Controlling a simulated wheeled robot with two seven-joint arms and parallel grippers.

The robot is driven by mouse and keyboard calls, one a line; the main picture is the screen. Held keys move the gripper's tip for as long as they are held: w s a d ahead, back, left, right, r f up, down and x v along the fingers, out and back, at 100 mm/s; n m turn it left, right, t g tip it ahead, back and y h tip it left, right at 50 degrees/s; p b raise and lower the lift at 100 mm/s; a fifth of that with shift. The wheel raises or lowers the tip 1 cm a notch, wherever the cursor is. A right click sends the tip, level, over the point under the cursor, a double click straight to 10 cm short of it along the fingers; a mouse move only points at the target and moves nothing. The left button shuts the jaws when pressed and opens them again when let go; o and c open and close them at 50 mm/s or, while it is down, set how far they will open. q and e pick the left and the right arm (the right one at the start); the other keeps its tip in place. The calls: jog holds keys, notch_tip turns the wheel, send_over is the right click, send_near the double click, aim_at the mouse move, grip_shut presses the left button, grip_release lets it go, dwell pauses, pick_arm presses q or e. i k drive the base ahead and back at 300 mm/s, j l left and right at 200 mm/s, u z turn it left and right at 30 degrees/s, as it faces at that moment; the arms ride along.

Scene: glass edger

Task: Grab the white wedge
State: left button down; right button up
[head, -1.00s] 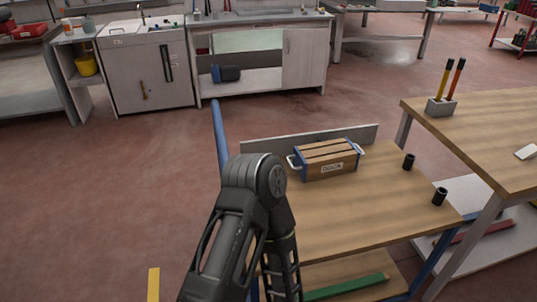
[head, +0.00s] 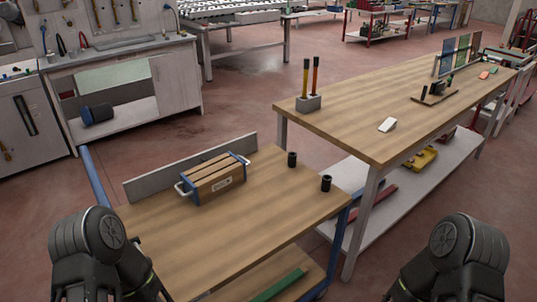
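A small white wedge (head: 387,125) lies on the wooden top of the long workbench (head: 350,132), near its front edge, right of a grey block holding two upright tools. Nothing touches the wedge. My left arm shows at the lower left and my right arm at the lower right, both well short of the wedge. Neither gripper's fingers can be seen in the head view.
A wooden cart (head: 240,235) stands in front, bearing a wooden crate (head: 214,178) and two black cylinders (head: 292,159). The grey holder (head: 308,103) stands left of the wedge. A dark rack with coloured panels (head: 457,55) is farther back. The bench top around the wedge is clear.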

aim_at(390, 123)
jog(key=i+l+z, duration=0.1)
jog(key=z, duration=0.7)
jog(key=i+l+z, duration=0.25)
jog(key=i, duration=0.15)
jog(key=i+l+z, duration=0.25)
jog(key=i, duration=0.15)
jog(key=i+z, duration=0.2)
jog(key=i, duration=0.2)
jog(key=i+l, duration=0.1)
jog(key=i, duration=0.3)
